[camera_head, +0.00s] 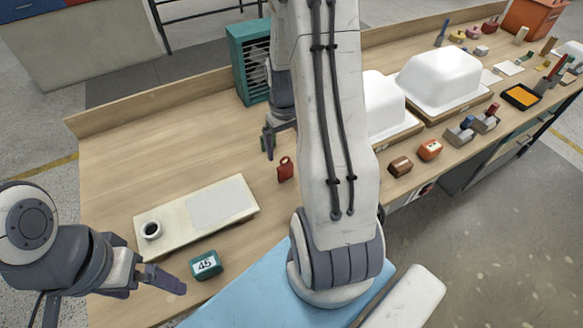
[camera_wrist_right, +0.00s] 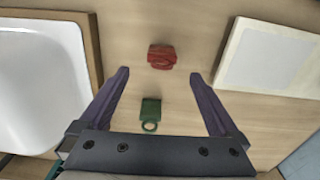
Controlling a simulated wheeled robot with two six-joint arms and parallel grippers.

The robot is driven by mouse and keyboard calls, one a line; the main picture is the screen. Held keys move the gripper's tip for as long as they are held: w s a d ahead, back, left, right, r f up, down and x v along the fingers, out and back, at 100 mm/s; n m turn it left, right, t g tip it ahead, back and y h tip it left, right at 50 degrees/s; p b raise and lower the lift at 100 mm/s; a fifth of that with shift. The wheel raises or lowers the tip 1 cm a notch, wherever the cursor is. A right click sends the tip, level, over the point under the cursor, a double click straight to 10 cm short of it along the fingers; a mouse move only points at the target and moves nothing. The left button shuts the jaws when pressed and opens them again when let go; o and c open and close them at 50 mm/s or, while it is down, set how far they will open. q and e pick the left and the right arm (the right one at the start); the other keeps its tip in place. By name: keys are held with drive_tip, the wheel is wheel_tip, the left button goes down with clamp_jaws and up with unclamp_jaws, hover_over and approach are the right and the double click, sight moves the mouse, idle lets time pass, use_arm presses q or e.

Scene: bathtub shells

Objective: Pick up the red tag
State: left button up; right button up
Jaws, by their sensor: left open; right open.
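The red tag (camera_head: 286,168) lies on the wooden bench, just in front of my right gripper (camera_head: 270,142). In the right wrist view the red tag (camera_wrist_right: 161,57) is near the top middle, in line with the gap between the fingertips. My right gripper (camera_wrist_right: 160,74) is open and empty above the bench. A green tag with a ring (camera_wrist_right: 150,109) lies between its fingers in that view. The green tag is not visible in the head view. My left gripper (camera_head: 146,284) is open and empty at the bench's front left.
White tub shells (camera_head: 440,78) on wooden bases stand right of my right arm. A pale board (camera_head: 180,228) with a cup (camera_head: 150,230) lies at left. A teal block marked 45 (camera_head: 206,265) is near the front. A teal rack (camera_head: 250,60) stands behind. Bare bench lies at back left.

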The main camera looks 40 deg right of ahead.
sight(285, 165)
drive_tip(key=f, duration=0.4)
drive_tip(key=f+p, duration=0.1)
drive_tip(key=f, duration=0.2)
drive_tip(key=shift+s+a+f, duration=0.1)
drive_tip(key=shift+a+f, duration=0.1)
drive_tip(key=shift+f, duration=0.2)
drive_tip(key=c, duration=1.4)
